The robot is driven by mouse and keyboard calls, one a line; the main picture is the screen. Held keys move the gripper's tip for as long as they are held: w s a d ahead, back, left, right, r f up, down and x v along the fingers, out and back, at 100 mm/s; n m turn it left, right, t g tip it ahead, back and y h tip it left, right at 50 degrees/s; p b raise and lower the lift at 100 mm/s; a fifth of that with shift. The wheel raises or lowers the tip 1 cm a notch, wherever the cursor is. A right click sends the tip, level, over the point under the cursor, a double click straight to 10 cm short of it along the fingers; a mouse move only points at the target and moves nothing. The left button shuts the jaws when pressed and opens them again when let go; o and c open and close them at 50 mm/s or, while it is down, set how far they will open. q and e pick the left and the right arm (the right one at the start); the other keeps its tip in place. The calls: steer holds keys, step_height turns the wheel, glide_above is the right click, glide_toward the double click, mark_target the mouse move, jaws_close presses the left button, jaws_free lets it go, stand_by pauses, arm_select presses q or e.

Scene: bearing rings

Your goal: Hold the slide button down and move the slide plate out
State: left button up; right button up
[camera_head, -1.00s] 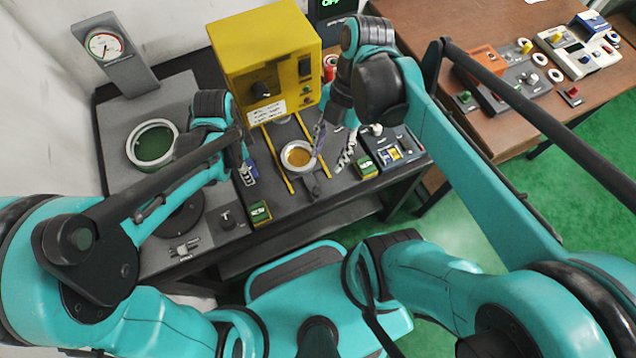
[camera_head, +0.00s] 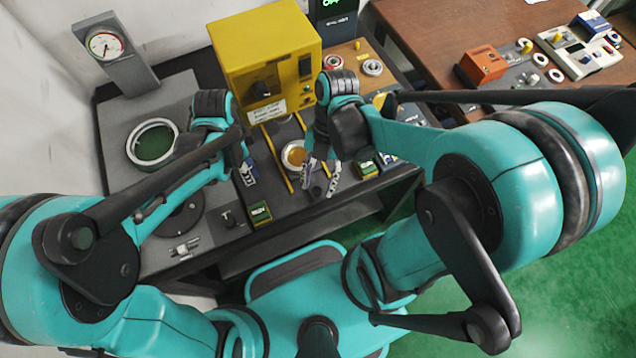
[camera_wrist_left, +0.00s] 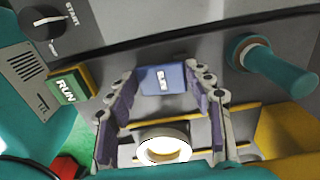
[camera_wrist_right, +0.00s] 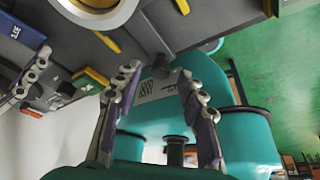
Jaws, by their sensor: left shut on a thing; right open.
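The blue slide button (camera_head: 249,173) sits on the dark bench left of the yellow rails. My left gripper (camera_head: 245,163) is at it; in the left wrist view the button (camera_wrist_left: 163,79) lies between its fingertips. The slide plate lies between the rails and carries a pale ring with a golden centre (camera_head: 294,156). My right gripper (camera_head: 320,188) is open at the plate's front end and partly covers it. In the right wrist view the ring (camera_wrist_right: 95,8) is at the top, and a dark knob (camera_wrist_right: 162,68) shows between the open fingertips (camera_wrist_right: 160,75). Contact with the knob is unclear.
A yellow machine (camera_head: 265,60) stands behind the rails. A green RUN button (camera_head: 260,212) is on the bench front, with another green block (camera_head: 367,168) right of my right gripper. A gauge stand (camera_head: 120,55) is at back left; a brown table (camera_head: 440,35) is at right.

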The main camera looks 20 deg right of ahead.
steer(key=shift+s+a+f, duration=0.2)
steer(key=shift+s+f, duration=0.05)
steer(key=shift+f, duration=0.4)
jaws_close()
steer(key=shift+s, duration=1.9)
jaws_free()
